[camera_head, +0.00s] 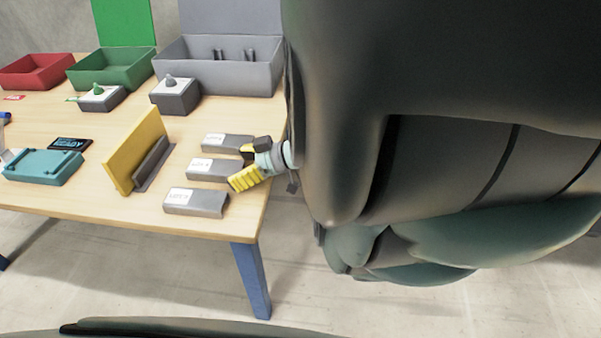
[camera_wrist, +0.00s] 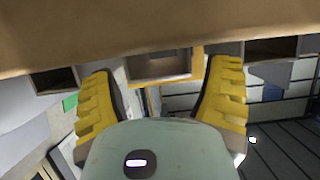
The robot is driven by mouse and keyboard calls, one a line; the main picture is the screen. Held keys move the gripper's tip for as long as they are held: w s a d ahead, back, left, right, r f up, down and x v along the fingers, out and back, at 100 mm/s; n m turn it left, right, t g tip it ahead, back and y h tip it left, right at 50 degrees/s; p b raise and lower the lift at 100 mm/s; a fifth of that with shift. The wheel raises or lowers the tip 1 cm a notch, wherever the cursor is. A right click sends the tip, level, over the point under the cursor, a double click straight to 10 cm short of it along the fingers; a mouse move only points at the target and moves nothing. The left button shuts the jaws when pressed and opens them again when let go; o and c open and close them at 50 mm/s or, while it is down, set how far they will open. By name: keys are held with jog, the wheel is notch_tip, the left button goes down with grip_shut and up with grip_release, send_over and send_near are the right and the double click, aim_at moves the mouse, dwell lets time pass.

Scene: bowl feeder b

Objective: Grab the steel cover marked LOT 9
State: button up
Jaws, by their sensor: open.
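Three grey steel covers with white labels lie in a row near the table's right end: a back one (camera_head: 238,143), a middle one (camera_head: 222,172) and a front one (camera_head: 200,205). The label print is too small for me to tell which says LOT 9. My gripper (camera_head: 239,167) is open, its yellow fingers at the right end of the middle cover. In the wrist view, my gripper (camera_wrist: 160,78) has the hollow end of a cover (camera_wrist: 160,66) between its spread fingers, with a gap on both sides. Contact cannot be told.
A yellow upright plate (camera_head: 135,150) stands left of the covers on the wooden table (camera_head: 90,208). A teal block (camera_head: 42,168) and a dark READY display (camera_head: 70,144) lie farther left. Red (camera_head: 37,72), green (camera_head: 110,70) and grey (camera_head: 218,78) bins stand behind.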

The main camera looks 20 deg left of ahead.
jog(key=shift+x, duration=1.1)
jog(key=shift+d, duration=0.1)
jog(key=c, duration=1.1)
